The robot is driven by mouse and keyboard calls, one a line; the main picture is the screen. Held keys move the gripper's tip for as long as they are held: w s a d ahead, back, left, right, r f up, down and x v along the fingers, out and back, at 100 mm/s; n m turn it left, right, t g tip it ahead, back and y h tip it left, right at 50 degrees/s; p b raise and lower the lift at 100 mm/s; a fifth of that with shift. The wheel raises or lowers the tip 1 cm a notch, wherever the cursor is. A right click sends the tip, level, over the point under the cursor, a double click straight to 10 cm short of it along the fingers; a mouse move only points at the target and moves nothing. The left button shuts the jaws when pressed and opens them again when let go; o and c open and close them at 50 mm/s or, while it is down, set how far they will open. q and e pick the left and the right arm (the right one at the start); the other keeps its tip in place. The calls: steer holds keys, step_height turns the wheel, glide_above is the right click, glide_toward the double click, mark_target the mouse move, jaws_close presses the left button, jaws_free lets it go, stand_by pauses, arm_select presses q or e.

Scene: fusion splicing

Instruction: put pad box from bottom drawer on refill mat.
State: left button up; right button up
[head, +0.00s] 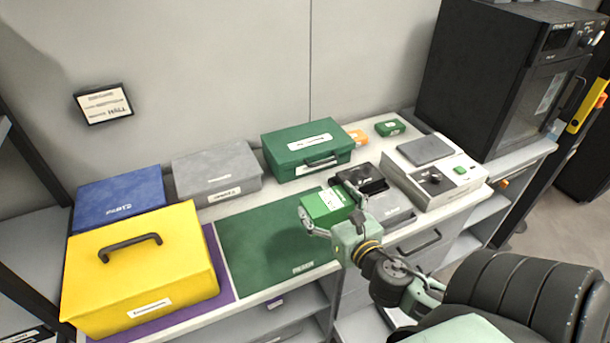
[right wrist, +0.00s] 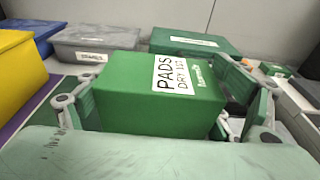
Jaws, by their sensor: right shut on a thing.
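The pad box (head: 327,208) is a small green box with a white label; in the right wrist view (right wrist: 150,104) the label reads "PADS DRY 1ST". My right gripper (head: 333,217) is shut on it, with a finger on each side in the right wrist view (right wrist: 167,108). The box is at the right edge of the refill mat (head: 270,245), a dark green mat on the worktop. I cannot tell whether the box touches the mat or is held just above it. My left gripper is not in view.
A yellow case (head: 140,270) stands on a purple mat (head: 218,265) at left. Blue (head: 120,198), grey (head: 217,172) and green (head: 308,146) boxes line the back. A dark grey device (head: 392,212) and a white instrument (head: 440,175) stand at right. Most of the refill mat is bare.

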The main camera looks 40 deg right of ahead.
steer(key=shift+s+d+r, duration=0.15)
steer(key=shift+s+r, duration=0.15)
steer(key=shift+s, duration=0.05)
steer(key=w+a+r+n+y+b, duration=0.1)
steer(key=a+r+y, duration=0.1)
steer(key=a, duration=0.8)
steer(key=w+a+r+n+y+b, duration=0.1)
steer(key=a+r, duration=0.3)
steer(key=a, duration=0.6)
steer(key=shift+r+n+t+y, duration=0.3)
steer(key=shift+r+n+y, duration=0.1)
steer(key=shift+y, duration=0.1)
steer(key=shift+f, duration=0.1)
steer(key=shift+s, duration=0.1)
